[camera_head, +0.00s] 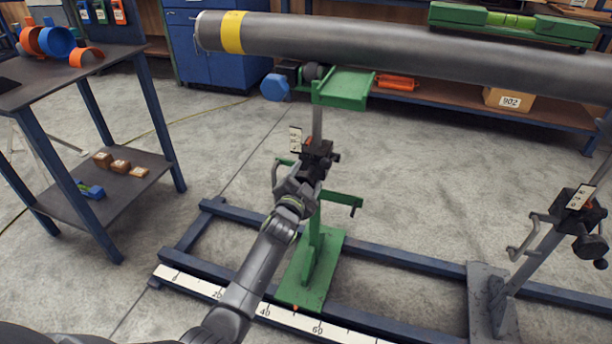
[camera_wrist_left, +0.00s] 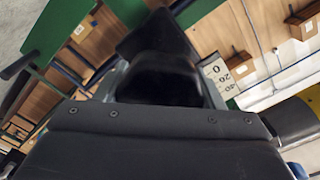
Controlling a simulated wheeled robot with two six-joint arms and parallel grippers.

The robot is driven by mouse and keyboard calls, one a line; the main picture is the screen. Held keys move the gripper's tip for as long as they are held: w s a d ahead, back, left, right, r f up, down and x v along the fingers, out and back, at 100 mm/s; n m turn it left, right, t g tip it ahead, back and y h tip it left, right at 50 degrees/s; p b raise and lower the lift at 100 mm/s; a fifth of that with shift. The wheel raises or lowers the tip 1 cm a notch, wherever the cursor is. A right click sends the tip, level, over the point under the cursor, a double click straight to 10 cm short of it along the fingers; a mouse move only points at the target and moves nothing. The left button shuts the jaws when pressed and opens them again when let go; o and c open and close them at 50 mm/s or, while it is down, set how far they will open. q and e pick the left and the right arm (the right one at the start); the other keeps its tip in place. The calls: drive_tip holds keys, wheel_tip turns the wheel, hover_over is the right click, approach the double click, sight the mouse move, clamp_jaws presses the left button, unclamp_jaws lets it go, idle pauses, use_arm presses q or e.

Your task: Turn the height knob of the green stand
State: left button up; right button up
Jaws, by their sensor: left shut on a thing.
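The green stand (camera_head: 325,240) stands on the blue rail frame and holds up the left part of the grey pipe (camera_head: 350,44). My left gripper (camera_head: 312,172) is at the black block on the stand's post, on its near side. It is shut on the dark height knob, which is mostly hidden by the gripper in the head view. In the left wrist view the dark rounded knob (camera_wrist_left: 162,78) fills the space in front of the gripper. My right gripper is not in view.
A grey stand (camera_head: 492,300) with its own black knob is at the right. A green spirit level (camera_head: 512,22) lies on the pipe. A blue-legged table (camera_head: 70,100) is at the left. A ruler strip (camera_head: 340,332) runs along the rail's near side. Open floor lies around the frame.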

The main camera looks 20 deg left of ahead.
use_arm(q)
drive_tip(key=m, duration=0.2)
drive_tip(key=shift+m+p, duration=0.3)
drive_tip(key=shift+f+m, duration=0.1)
drive_tip(key=shift+m, duration=1.2)
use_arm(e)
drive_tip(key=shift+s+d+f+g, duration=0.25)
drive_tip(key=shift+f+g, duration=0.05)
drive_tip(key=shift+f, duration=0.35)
use_arm(q)
drive_tip(key=shift+m, duration=0.3)
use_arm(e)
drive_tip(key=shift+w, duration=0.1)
use_arm(q)
drive_tip(key=o, duration=1)
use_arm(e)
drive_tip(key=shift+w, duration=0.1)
use_arm(q)
drive_tip(key=shift+s+p, duration=0.15)
drive_tip(key=shift+p, duration=0.15)
